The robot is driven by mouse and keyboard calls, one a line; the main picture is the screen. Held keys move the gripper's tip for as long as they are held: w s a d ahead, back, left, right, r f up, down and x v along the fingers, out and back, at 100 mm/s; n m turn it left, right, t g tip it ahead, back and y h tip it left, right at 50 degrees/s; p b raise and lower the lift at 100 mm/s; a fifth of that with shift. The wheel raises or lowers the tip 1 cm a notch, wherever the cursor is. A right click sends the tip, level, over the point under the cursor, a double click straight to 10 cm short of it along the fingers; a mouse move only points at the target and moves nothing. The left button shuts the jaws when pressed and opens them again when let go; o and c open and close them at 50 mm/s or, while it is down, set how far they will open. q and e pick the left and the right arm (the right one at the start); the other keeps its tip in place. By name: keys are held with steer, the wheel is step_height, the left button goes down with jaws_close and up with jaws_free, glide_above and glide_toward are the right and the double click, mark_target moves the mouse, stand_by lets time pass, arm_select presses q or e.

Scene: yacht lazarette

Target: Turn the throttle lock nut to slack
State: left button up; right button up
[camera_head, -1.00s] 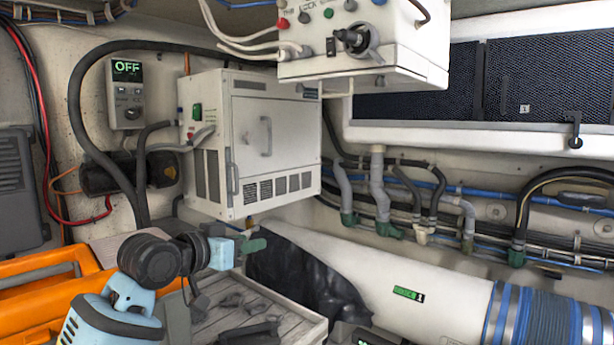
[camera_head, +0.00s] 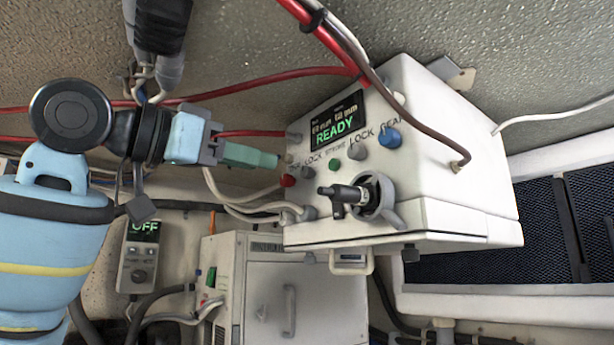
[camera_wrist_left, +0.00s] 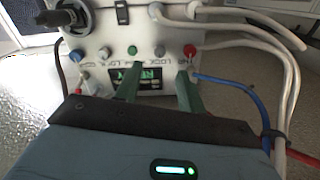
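The white control box (camera_head: 440,215) hangs at centre, its lit screen (camera_head: 335,122) reading READY. The throttle lock nut appears to be the small grey knob (camera_head: 308,172) under the left LOCK label, between a red knob (camera_head: 288,181) and a green button (camera_head: 334,165). In the left wrist view the grey knob (camera_wrist_left: 160,50) sits beside the red one. My left gripper (camera_head: 279,160) is left of the panel, its green fingers pointing at it. In the wrist view the fingers (camera_wrist_left: 141,77) are spread and empty, with the screen between them. My right gripper is out of view.
A second grey knob (camera_head: 357,152) and a blue knob (camera_head: 388,136) sit along the same row. A black-handled key switch (camera_head: 345,195) juts out below. Red and white cables pass near the gripper. A white cabinet (camera_head: 260,300) stands below.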

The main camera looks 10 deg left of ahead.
mark_target(303, 173)
arm_select(q)
steer(key=shift+x, duration=3.7)
steer(key=shift+c, duration=0.2)
jaws_close()
